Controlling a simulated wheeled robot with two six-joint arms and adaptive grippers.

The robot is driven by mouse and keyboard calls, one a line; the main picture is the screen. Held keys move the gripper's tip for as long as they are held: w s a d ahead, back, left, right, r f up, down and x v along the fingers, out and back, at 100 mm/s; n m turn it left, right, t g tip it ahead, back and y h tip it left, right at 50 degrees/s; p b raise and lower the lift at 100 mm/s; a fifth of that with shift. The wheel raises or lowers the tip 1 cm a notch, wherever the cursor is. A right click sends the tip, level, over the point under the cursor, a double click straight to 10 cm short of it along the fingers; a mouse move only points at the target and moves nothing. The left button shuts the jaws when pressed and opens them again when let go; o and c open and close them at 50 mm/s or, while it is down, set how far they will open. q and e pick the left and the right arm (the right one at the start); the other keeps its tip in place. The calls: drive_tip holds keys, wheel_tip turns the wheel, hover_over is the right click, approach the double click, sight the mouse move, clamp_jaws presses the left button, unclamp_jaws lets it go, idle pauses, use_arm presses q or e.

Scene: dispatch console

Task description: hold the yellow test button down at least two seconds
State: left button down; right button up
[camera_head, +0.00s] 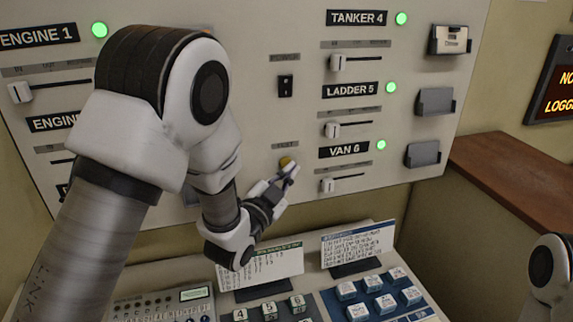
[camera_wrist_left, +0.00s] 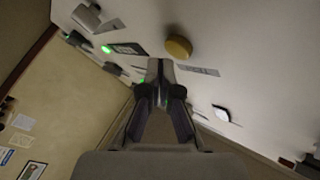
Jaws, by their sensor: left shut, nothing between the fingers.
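The yellow test button (camera_head: 287,161) is a small round knob on the upright console panel, under a "TEST" label. In the left wrist view the button (camera_wrist_left: 178,47) shows whole, just beyond and slightly right of my fingertips. My left gripper (camera_head: 290,173) is shut and empty. Its tips overlap the lower edge of the button in the head view. In the left wrist view the shut fingers (camera_wrist_left: 160,68) point toward the panel, with a small gap in the picture between tips and button. I cannot tell whether they touch. My right gripper is out of view.
A black rocker switch (camera_head: 286,86) sits above the button. To the right are the VAN 6 label (camera_head: 343,152) and its slider (camera_head: 327,186). Below stand two note cards (camera_head: 358,243) on the desk with keys (camera_head: 372,283). A brown ledge (camera_head: 515,180) lies at right.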

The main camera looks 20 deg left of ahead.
use_arm(q)
drive_tip(key=shift+w+a, duration=0.2)
drive_tip(key=shift+w, duration=0.05)
drive_tip(key=shift+w+a, duration=0.2)
drive_tip(key=shift+w, duration=0.1)
idle(0.6)
drive_tip(key=shift+b, duration=0.3)
idle(2.5)
drive_tip(key=shift+s+d, duration=0.45)
drive_tip(key=shift+s, duration=0.25)
drive_tip(key=s+d, duration=0.1)
drive_tip(key=s, duration=0.1)
drive_tip(key=s+d+b, duration=0.1)
drive_tip(key=s, duration=0.1)
drive_tip(key=shift+d, duration=0.4)
